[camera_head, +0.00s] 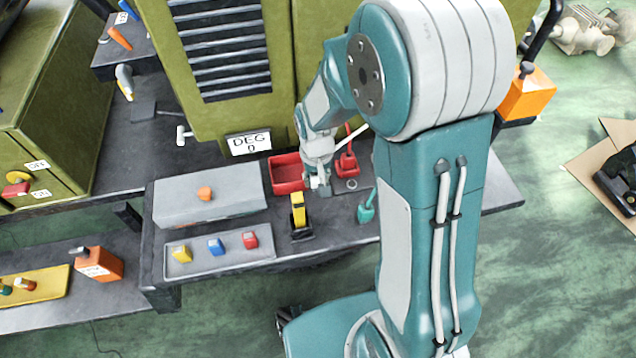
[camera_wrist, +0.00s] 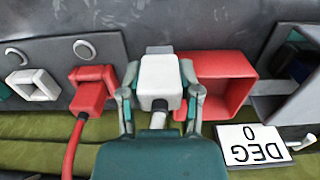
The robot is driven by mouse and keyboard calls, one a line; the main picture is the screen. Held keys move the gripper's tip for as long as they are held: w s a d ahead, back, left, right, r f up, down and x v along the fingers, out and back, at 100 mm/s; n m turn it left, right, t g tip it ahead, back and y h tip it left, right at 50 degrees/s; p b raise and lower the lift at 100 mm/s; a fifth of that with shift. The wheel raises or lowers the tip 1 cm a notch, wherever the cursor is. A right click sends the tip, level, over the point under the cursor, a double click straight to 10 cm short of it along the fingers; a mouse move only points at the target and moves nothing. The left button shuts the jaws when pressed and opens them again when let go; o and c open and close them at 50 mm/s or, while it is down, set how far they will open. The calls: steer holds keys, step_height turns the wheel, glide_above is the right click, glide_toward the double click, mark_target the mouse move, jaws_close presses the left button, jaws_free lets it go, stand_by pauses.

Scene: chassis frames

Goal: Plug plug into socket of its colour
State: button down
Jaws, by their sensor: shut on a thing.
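My gripper (camera_wrist: 160,90) is shut on a white plug (camera_wrist: 160,78), with its fingers on both sides; in the head view my gripper (camera_head: 318,180) is low over the bench. A white square socket (camera_wrist: 34,85) with an open middle is at the far left of the wrist view, apart from the held plug. Between them a red plug (camera_wrist: 90,92) with a red cable sits at a red socket; it also shows in the head view (camera_head: 346,164). A teal plug (camera_head: 366,207) stands nearer the bench front. How far the white plug is above the bench is unclear.
A red bin (camera_head: 287,186) stands beside my gripper. A yellow and black object (camera_head: 298,212) is in front. A tray (camera_head: 220,258) with coloured blocks and a grey box (camera_head: 210,208) lie left. A DEG 0 sign (camera_head: 248,143) is on the green cabinet behind.

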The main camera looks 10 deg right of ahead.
steer(key=shift+f, duration=1.4)
steer(key=shift+c, duration=1.5)
jaws_free()
